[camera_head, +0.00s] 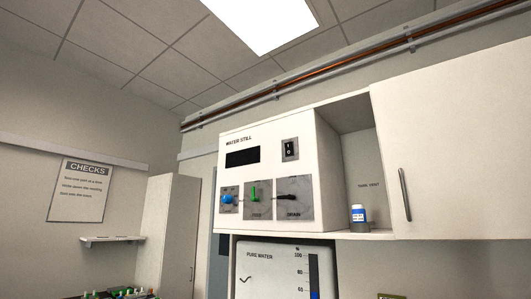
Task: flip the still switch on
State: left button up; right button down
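The white water still (265,180) is a box mounted high on the wall, labelled "WATER STILL". Its switch (290,149) is a small black rocker on a grey plate at the upper right of the front panel. Its rocker position is too small to tell. A dark display (242,157) sits left of the switch. Below are a blue knob (227,199), a green upright handle (254,194) and a black sideways handle (287,197) on grey plates. Neither of my grippers is in view.
An open shelf niche right of the still holds a small bottle (358,217) with a blue label. A white cabinet door (455,150) is farther right. A "PURE WATER" tank (275,272) with a level scale stands below. The space before the switch looks clear.

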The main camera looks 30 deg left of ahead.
aim_at(288, 145)
jog(key=u, duration=0.75)
